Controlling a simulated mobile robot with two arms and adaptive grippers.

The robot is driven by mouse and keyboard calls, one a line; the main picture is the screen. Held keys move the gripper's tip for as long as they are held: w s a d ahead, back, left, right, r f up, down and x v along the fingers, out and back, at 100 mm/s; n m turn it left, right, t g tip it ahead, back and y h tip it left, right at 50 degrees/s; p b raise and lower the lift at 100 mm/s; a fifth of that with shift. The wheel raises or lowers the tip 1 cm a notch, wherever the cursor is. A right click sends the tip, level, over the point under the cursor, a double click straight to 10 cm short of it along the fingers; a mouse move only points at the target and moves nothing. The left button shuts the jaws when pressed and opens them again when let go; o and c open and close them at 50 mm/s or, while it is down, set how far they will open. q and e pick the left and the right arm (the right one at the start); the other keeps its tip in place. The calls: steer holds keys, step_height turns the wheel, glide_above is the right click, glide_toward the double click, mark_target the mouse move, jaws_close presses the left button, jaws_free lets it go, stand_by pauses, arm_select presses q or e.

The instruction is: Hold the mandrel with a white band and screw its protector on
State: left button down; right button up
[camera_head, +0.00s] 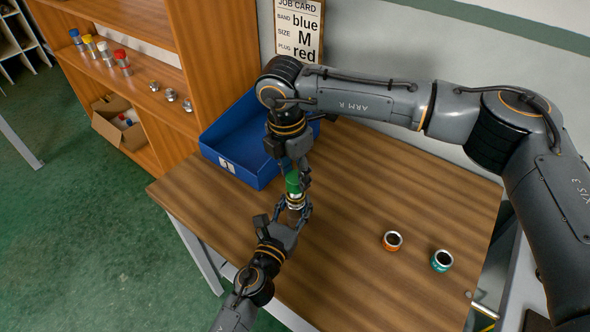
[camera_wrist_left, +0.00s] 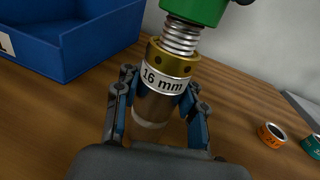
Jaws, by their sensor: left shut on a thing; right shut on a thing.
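My left gripper (camera_head: 293,212) is shut on the mandrel (camera_wrist_left: 154,106) above the table's left part. The mandrel has a brass collar, a white band (camera_wrist_left: 165,82) reading "16 mm" and a bare steel thread (camera_wrist_left: 179,38) at its top. The green protector (camera_head: 292,182) is at the upper end of the thread; it also shows at the top of the left wrist view (camera_wrist_left: 196,9). Several thread turns show below it. How far it is on the thread cannot be told. My right gripper (camera_head: 296,172) is shut on the protector from above and partly hides it.
A blue bin (camera_head: 228,168) stands at the table's back left. An orange ring (camera_head: 392,241) and a teal ring (camera_head: 441,261) lie on the right of the wooden table (camera_head: 400,190). A shelf at left holds several capped pieces. A job card (camera_head: 298,30) hangs behind.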

steer(key=m, duration=0.3)
steer(key=shift+m, duration=0.3)
steer(key=m, duration=0.4)
steer(key=shift+w+g, duration=0.1)
steer(key=shift+g, duration=0.3)
steer(key=m, duration=0.2)
steer(key=shift+a+m, duration=0.4)
steer(key=shift+d+m, duration=0.25)
steer(key=shift+m, duration=0.65)
steer(key=shift+w+d, duration=0.1)
steer(key=o, duration=0.9)
steer(key=shift+c, duration=0.2)
